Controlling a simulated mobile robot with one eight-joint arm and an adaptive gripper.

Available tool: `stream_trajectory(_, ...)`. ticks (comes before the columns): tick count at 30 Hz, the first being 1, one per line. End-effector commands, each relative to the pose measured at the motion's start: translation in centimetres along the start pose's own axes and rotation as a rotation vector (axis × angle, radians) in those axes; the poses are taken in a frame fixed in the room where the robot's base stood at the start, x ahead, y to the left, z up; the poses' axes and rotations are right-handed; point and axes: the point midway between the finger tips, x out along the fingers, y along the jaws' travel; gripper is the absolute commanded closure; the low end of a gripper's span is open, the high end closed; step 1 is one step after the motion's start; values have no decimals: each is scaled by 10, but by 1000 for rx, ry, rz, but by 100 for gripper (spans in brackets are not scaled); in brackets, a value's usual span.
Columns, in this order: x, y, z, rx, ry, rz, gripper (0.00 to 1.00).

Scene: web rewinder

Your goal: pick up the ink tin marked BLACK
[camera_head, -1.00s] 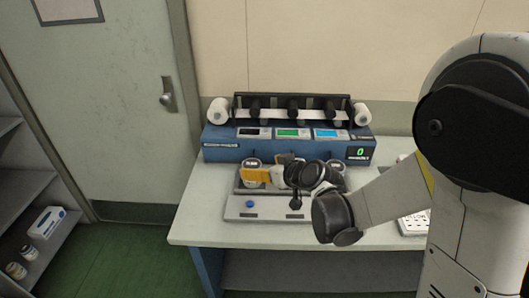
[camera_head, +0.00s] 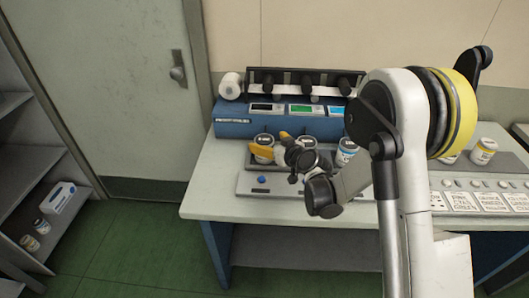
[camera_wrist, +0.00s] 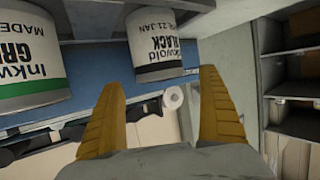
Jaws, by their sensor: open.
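The ink tin marked BLACK (camera_wrist: 155,42) is white with a black band and shows upside down in the wrist view, just beyond and between my fingertips. In the head view the leftmost tin (camera_head: 265,139) on the rack appears to be this one, partly hidden by a yellow finger. My gripper (camera_head: 269,145) is open, its yellow fingers close to that tin. In the wrist view my gripper (camera_wrist: 163,78) has nothing between its fingers, and I cannot tell whether either finger touches the tin.
A green-banded tin (camera_wrist: 28,60) stands beside the BLACK one. A blue-labelled tin (camera_head: 346,150) is further right. The blue rewinder (camera_head: 232,122) stands behind the tins. A panel of white labels (camera_head: 470,201) and a yellow-labelled tin (camera_head: 484,151) lie to the right on the table (camera_head: 208,190).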

Motion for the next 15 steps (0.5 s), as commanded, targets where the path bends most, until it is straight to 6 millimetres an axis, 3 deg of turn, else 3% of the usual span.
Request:
stream_trajectory(5, 25, -1, 3, 1, 0, -2, 11)
stream_trajectory(13, 28, -1, 0, 1, 0, -1, 11)
stream_trajectory(15, 27, -1, 0, 1, 0, -1, 32)
